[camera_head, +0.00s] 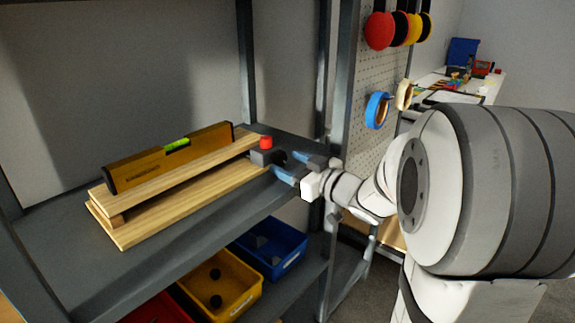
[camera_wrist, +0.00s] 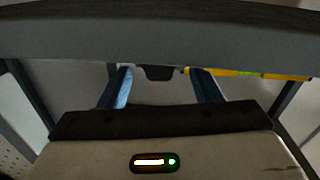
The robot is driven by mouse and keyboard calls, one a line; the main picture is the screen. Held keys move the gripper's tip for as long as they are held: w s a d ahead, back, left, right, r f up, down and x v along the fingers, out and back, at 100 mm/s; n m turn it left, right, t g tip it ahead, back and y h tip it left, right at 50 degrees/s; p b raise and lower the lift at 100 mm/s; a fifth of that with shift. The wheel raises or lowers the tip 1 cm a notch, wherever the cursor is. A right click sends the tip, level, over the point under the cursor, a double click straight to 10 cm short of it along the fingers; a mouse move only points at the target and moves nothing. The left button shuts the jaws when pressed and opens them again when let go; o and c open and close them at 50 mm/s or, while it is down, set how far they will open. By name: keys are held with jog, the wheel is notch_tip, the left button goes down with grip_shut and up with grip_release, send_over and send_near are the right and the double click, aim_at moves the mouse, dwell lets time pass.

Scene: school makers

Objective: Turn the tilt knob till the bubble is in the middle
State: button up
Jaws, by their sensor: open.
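The yellow spirit level (camera_head: 155,170) stands on the upper board (camera_head: 205,158) of a wooden tilt stand, with its green vial (camera_head: 177,144) on top. The bubble's place in the vial is too small to tell. The black tilt knob (camera_head: 280,157) is at the stand's right end, beside a grey block (camera_head: 261,158) with a red top (camera_head: 265,142). My gripper (camera_head: 289,164) is open just right of the knob. In the wrist view the blue fingers stand apart, with the dark knob (camera_wrist: 158,73) between them; contact cannot be told. Part of the level (camera_wrist: 270,76) shows right of the fingers.
The stand sits on a grey metal shelf (camera_head: 75,262); its edge crosses the top of the wrist view (camera_wrist: 150,40). A metal upright (camera_head: 345,75) and pegboard stand behind my gripper. Blue (camera_head: 290,262) and yellow (camera_head: 240,300) bins sit below. Shelf front left is clear.

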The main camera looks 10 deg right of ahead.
jog(key=shift+w+a, duration=0.3)
jog(key=shift+w, duration=0.15)
jog(key=c, duration=1)
jog(key=n+b, duration=0.2)
jog(key=shift+f+b, duration=0.35)
jog(key=shift+b, duration=0.05)
jog(key=shift+n+b, duration=0.8)
jog(key=shift+n, duration=0.1)
jog(key=shift+r+n, duration=0.25)
jog(key=shift+n, duration=0.15)
jog(key=o, duration=1)
